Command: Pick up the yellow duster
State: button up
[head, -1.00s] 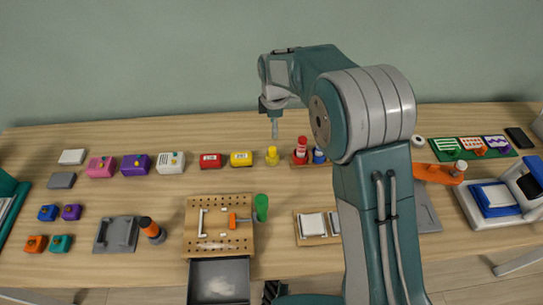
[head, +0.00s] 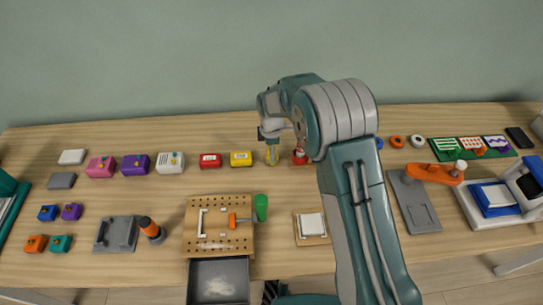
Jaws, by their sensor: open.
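The yellow duster (head: 272,160) stands upright on the wooden table, between a yellow box and a red item. My gripper (head: 271,151) is open and comes down from above at the duster's top. Its fingers are thin and small here and overlap the duster's upper part. I cannot tell whether they touch it. The duster's lower body shows below the fingers.
The yellow box (head: 241,159) stands close on the left, the red box (head: 210,161) beyond it. The red item (head: 300,157) is close on the right, partly behind my arm. A pegboard (head: 218,245) with a green-handled tool (head: 261,207) lies in front.

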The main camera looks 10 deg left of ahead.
grip_shut()
jog(key=shift+r, duration=0.15)
jog(key=shift+r, duration=0.3)
notch_tip(320, 180, up, 2)
jog(key=shift+r, duration=0.25)
jog(key=s+a+r, duration=0.6)
jog(key=s+r, duration=0.3)
jog(key=s, duration=0.3)
jog(key=shift+s+r, duration=0.3)
jog(key=shift+r, duration=0.1)
